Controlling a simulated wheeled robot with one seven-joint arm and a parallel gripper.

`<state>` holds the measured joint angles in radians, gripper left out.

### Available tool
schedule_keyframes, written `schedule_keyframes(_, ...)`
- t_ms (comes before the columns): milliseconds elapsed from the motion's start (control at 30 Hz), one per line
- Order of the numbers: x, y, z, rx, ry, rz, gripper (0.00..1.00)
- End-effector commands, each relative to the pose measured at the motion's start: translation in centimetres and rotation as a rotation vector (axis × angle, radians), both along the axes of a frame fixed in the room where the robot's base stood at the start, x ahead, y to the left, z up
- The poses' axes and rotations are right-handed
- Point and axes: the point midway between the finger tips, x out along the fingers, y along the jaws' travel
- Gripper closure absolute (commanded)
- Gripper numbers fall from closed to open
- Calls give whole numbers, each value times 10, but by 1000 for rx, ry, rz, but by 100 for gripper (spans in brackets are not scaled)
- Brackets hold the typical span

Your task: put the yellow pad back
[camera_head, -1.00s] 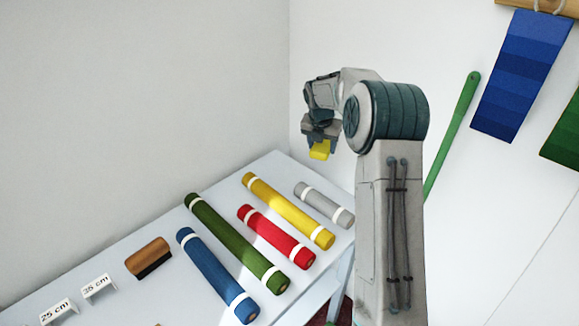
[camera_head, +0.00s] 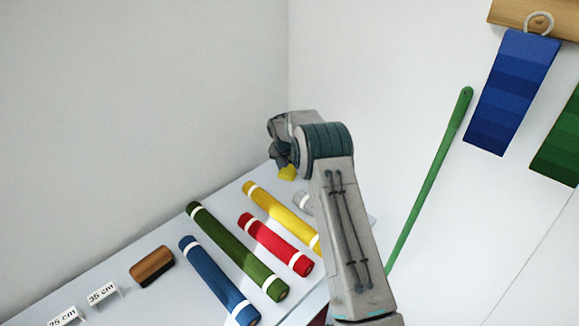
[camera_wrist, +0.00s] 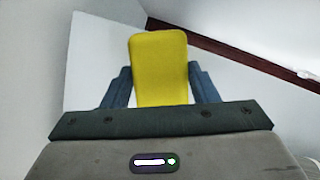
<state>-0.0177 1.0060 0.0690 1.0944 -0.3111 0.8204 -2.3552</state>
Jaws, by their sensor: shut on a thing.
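The yellow pad (camera_wrist: 159,65) is between the two fingers of my gripper (camera_wrist: 160,88) in the wrist view, and the fingers are shut on it. In the head view the yellow pad (camera_head: 287,173) shows as a small patch below my gripper (camera_head: 285,162), near the far corner of the counter. It appears to be held above the counter (camera_head: 108,259); the exact height cannot be told. My arm hides part of the counter's right side.
Yellow (camera_head: 280,214), red (camera_head: 275,245), green (camera_head: 237,251) and blue (camera_head: 219,281) rolls lie on the counter. A grey roll (camera_head: 304,201) is partly behind my arm. A brown block (camera_head: 152,266) and size signs (camera_head: 103,293) stand at left. Blue swatches (camera_head: 512,92) and a green stick (camera_head: 430,178) are at right.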

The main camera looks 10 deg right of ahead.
Motion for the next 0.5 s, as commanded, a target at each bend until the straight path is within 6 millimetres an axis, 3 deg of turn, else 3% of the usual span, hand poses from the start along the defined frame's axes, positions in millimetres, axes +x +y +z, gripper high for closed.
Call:
schedule_keyframes(233,0,0,-6,0,-1,0,65)
schedule_keyframes(267,0,0,-6,1,-1,0,38)
schedule_keyframes(300,0,0,-6,1,-1,0,27)
schedule_keyframes(500,0,0,-6,0,-1,0,24)
